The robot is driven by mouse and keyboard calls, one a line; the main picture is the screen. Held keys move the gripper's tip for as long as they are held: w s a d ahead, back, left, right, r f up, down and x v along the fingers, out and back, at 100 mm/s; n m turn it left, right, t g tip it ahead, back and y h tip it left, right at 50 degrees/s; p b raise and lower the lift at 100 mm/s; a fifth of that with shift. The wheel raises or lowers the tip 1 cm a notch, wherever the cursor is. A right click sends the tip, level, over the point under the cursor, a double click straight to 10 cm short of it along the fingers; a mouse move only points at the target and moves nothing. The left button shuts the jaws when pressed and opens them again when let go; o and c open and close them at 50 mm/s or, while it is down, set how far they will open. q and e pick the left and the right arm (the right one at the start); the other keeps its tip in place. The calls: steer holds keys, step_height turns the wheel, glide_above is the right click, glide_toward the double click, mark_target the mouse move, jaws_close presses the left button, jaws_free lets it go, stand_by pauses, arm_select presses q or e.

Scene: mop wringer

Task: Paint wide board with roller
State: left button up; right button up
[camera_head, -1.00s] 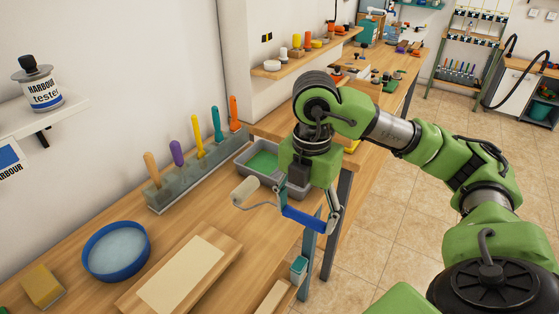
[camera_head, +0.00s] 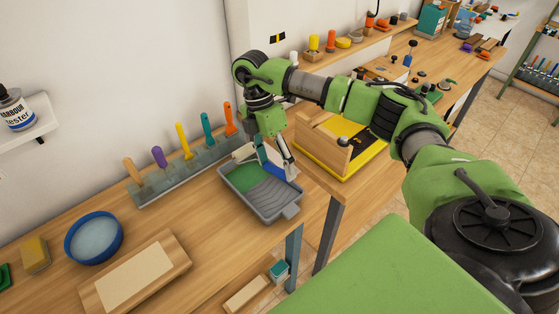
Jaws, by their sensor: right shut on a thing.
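My right gripper (camera_head: 279,164) is shut on the blue handle (camera_head: 291,173) of the paint roller. The roller's pale head (camera_head: 245,152) shows at the back left of the grey paint tray (camera_head: 262,207), partly hidden by the gripper. I cannot tell whether it touches the paint. Green paint (camera_head: 239,178) lies in the tray's left part, and the ribbed slope is to the right. The wide board (camera_head: 180,266), wooden with a bare cream face, lies on the bench at the lower left, apart from the roller. My left gripper is not in view.
A rack (camera_head: 195,172) of several coloured-handled tools stands along the wall behind the tray. A blue bowl (camera_head: 70,246) and a yellow sponge (camera_head: 34,256) are at the left. A wooden box on a yellow base (camera_head: 352,166) stands right of the tray.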

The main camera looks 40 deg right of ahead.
steer(key=shift+w+a+f+b, duration=0.1)
steer(key=shift+a+f+b, duration=0.35)
steer(key=shift+f+b, duration=0.4)
steer(key=shift+f, duration=0.05)
steer(key=f+b, duration=0.2)
steer(key=shift+d+f, duration=0.2)
steer(key=shift+f, duration=0.1)
steer(key=shift+f+b, duration=0.45)
steer(key=shift+f, duration=0.35)
step_height(320, 180, down, 2)
steer(key=shift+a+f+b, duration=0.1)
steer(key=shift+b, duration=0.5)
steer(key=shift+f, duration=0.45)
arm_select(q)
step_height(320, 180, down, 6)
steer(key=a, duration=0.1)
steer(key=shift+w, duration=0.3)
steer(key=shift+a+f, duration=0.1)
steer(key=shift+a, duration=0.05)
arm_select(e)
steer(key=shift+r, duration=0.1)
